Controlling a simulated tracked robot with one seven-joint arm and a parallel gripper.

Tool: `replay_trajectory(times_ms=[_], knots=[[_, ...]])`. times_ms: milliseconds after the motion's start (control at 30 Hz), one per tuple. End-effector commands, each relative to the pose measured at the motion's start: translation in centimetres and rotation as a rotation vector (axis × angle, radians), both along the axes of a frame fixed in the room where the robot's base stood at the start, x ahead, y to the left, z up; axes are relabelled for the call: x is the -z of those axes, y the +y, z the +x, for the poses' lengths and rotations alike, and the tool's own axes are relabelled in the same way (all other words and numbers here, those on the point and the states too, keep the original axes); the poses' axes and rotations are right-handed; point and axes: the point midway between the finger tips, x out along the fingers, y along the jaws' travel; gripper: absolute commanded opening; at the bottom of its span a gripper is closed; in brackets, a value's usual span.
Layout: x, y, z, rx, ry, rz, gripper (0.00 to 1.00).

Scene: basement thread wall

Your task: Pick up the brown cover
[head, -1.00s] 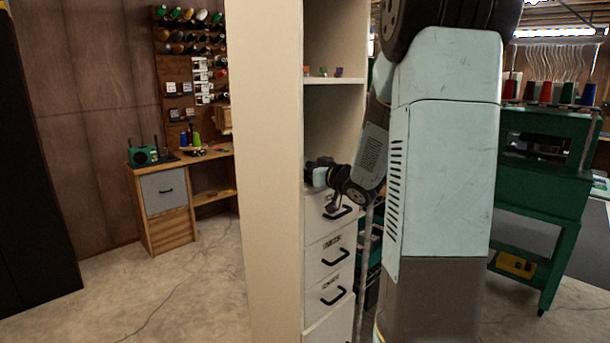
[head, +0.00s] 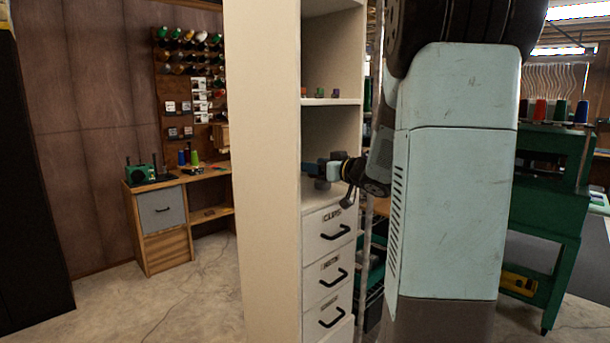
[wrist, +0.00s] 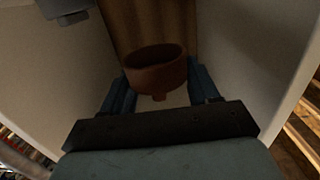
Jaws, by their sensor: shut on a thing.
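The brown cover (wrist: 157,70) is a small round cup-shaped piece with a short stub below. In the wrist view it sits between the two blue fingers of my gripper (wrist: 160,88), which are shut on it. In the head view my gripper (head: 318,170) is inside the tall cream cabinet, in the open shelf space just above the drawers. The cover cannot be made out in the head view.
The cabinet's side panel (head: 262,180) stands close to my gripper. Labelled drawers (head: 334,237) lie below it, and a shelf (head: 332,101) with small coloured items is above. A wooden workbench (head: 165,220) stands at the left, with clear floor before it.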

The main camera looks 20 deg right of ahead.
Motion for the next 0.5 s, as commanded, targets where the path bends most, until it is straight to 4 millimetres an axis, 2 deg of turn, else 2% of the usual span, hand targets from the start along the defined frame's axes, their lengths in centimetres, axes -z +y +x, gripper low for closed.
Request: replay_trajectory(times_ms=[300, 500], knots=[[0.0, -7.9, -2.7, 0.002, -0.001, -0.001, 0.32], [0.0, -11.9, -4.1, 0.001, -0.002, 0.000, 0.32]])
